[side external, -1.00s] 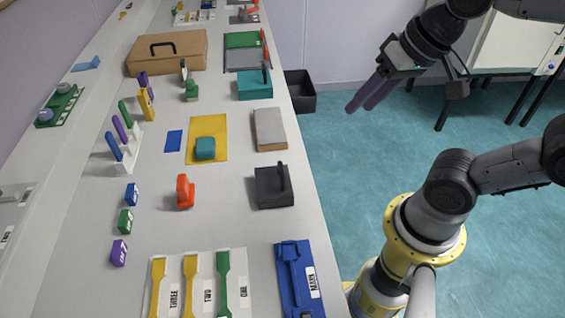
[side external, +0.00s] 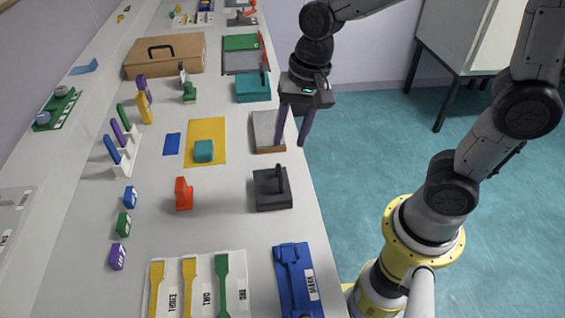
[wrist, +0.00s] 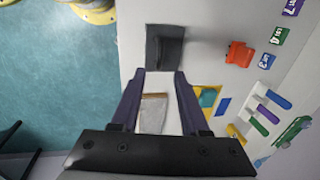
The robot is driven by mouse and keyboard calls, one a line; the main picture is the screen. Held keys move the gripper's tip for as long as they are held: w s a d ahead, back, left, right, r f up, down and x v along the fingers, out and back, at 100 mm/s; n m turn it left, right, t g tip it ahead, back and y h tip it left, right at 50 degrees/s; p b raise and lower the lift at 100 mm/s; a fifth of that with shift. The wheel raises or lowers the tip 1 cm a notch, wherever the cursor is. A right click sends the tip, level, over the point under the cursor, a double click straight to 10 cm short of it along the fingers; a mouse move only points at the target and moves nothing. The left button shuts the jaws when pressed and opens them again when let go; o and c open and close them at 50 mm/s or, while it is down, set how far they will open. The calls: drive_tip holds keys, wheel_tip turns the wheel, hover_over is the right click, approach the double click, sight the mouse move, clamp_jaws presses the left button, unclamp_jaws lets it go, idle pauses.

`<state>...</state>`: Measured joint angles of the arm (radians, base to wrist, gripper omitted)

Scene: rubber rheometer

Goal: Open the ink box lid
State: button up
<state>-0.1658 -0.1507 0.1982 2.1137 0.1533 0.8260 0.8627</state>
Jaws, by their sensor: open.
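A dark grey box (side external: 272,190) with an upright handle on its lid sits near the table's right edge; its lid looks shut. It also shows at the top of the wrist view (wrist: 165,46). A teal box (side external: 253,90) with a dark upright handle stands farther back; I cannot tell for certain which box is the ink box. My gripper (side external: 290,143) points down with its two purple fingers apart and empty. It is in front of the pale block (side external: 265,128) in the side view, beyond the dark box. In the wrist view the dark box lies just past the fingertips (wrist: 160,74).
A red stamp-like piece (side external: 184,193) and a teal piece on a yellow sheet (side external: 208,126) stand left of the dark box. A blue holder (side external: 296,280) and a tray of dumbbell strips (side external: 160,262) are at the front. The table around the dark box is clear.

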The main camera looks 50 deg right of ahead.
sight(281, 171)
drive_tip(key=f, duration=0.5)
drive_tip(key=w+a+f, duration=0.1)
drive_tip(key=f, duration=0.2)
drive_tip(key=shift+a+f, duration=0.1)
drive_tip(key=shift+f, duration=0.05)
clamp_jaws()
idle(1.1)
